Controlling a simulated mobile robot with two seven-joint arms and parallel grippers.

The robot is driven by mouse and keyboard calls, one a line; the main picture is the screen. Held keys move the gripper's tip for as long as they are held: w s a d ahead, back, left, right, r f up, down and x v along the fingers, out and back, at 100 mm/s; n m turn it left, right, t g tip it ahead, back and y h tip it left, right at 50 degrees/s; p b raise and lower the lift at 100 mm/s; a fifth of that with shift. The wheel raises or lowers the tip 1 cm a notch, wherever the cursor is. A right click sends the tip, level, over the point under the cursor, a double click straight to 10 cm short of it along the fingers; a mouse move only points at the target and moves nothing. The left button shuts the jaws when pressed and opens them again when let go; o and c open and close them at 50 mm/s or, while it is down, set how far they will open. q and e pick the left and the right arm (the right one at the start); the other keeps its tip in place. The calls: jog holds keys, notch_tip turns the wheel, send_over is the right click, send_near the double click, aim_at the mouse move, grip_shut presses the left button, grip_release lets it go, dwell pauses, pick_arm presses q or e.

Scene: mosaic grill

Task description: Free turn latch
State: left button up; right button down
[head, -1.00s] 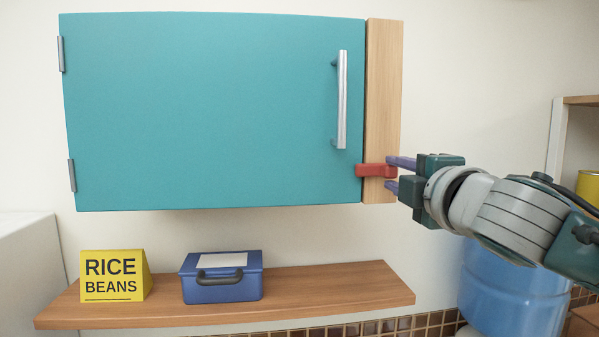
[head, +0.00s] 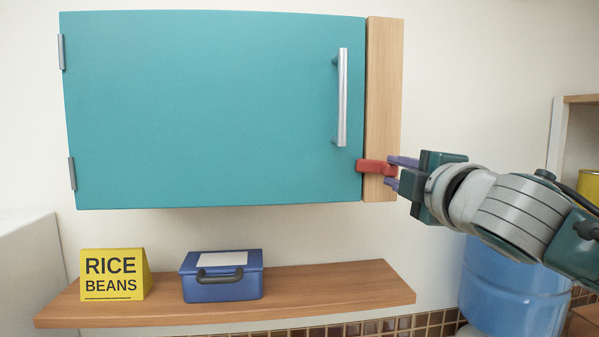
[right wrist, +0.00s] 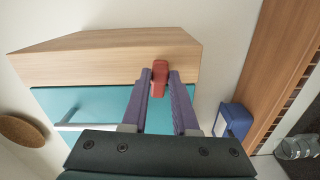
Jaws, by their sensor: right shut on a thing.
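The red turn latch (head: 372,167) lies level across the wooden side post (head: 384,90) of the wall cabinet. Its left end overlaps the lower right edge of the teal door (head: 210,110), which is shut. My right gripper (head: 390,172) comes in from the right, its purple fingers above and below the latch's right end, shut on it. In the right wrist view, the red latch (right wrist: 160,68) sits between the tips of my right gripper (right wrist: 160,77). My left gripper is not in view.
A silver handle (head: 342,97) stands out from the door just left of the post. Below, a wooden shelf (head: 340,287) carries a yellow rice and beans box (head: 112,277) and a blue case (head: 222,283). A blue barrel (head: 510,295) stands at lower right.

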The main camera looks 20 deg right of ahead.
jog(key=m, duration=0.4)
jog(key=shift+f+b, duration=0.1)
jog(key=shift+b, duration=0.25)
jog(key=m, duration=0.8)
jog(key=shift+m, duration=2.3)
jog(key=c, duration=0.7)
grip_release()
